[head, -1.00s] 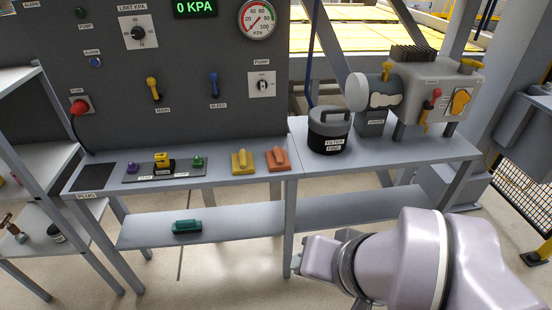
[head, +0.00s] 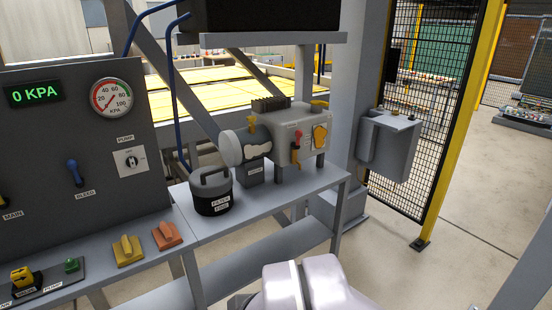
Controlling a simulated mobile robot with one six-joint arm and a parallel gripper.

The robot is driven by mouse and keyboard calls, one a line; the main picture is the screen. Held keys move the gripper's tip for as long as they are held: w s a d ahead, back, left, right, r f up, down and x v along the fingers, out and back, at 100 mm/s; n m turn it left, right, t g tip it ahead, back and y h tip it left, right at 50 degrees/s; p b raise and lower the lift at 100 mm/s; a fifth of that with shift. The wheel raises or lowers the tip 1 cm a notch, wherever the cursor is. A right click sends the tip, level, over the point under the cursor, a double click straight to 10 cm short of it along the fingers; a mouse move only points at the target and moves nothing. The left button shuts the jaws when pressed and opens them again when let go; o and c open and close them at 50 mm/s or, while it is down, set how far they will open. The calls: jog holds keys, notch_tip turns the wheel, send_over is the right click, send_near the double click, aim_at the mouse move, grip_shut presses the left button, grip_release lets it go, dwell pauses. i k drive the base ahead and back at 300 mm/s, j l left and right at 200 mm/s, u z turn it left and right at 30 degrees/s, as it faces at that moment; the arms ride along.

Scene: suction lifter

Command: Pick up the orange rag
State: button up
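The orange rag (head: 167,235) appears to be a flat orange piece with a raised ridge on top. It lies on the grey bench just right of a similar yellow piece (head: 127,250). Nothing covers it. My arm shows at the bottom centre, right of and nearer than the orange piece. Only a small part of its end shows at the bottom edge, apart from the orange piece. The fingertips are not clearly visible, so I cannot tell whether my gripper is open or shut.
A dark filter canister (head: 211,193) stands right of the orange rag, with a grey pump unit (head: 290,138) behind it. Green (head: 72,265) and yellow (head: 26,277) knobs sit to the left. The upright control panel (head: 90,150) rises behind. Open floor lies to the right.

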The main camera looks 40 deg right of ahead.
aim_at(167, 236)
jog(key=i+j+z, duration=1.15)
jog(key=i+j, duration=0.15)
jog(key=j, duration=0.1)
